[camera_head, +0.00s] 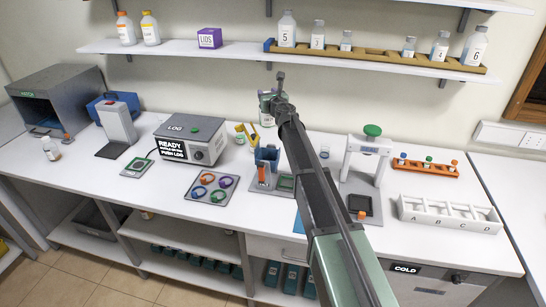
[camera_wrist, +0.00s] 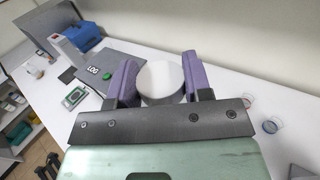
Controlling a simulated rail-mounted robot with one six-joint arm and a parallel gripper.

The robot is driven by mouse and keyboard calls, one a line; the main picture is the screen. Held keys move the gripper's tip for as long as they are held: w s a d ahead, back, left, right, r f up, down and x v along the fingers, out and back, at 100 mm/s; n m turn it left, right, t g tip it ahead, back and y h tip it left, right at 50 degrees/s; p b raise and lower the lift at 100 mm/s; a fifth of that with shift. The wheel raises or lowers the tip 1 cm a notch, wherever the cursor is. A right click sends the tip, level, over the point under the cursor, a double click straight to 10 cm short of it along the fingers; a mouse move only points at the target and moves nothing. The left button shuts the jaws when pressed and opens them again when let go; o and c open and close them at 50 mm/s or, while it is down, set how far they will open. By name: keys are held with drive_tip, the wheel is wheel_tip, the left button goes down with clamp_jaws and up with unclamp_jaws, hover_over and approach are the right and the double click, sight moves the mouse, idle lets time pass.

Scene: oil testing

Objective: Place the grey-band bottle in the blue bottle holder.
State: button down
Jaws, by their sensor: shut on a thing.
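My gripper (camera_head: 279,97) is raised above the back of the counter, near the wall. It is shut on a bottle (camera_head: 265,110), which is partly hidden behind the gripper and arm in the head view. In the wrist view, the bottle's round white top (camera_wrist: 160,82) sits between the two purple fingers of the gripper (camera_wrist: 160,80). I cannot make out its band colour. A blue holder-like piece (camera_head: 267,154) stands on a grey base on the counter, below and in front of the gripper. My arm passes close to its right.
The wall shelf (camera_head: 200,48) with a wooden bottle rack (camera_head: 375,59) hangs above the gripper. The LOG box (camera_head: 190,138) is left of the blue piece; a white press (camera_head: 368,155) and white lettered rack (camera_head: 450,214) are right. Another bottle (camera_head: 50,149) stands far left.

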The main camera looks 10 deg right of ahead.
wheel_tip(320, 180, down, 20)
drive_tip(key=b, duration=1.9)
drive_tip(key=shift+f+b, duration=0.15)
drive_tip(key=shift+b, duration=0.2)
drive_tip(key=c, duration=0.5)
unclamp_jaws()
drive_tip(key=shift+c, duration=0.2)
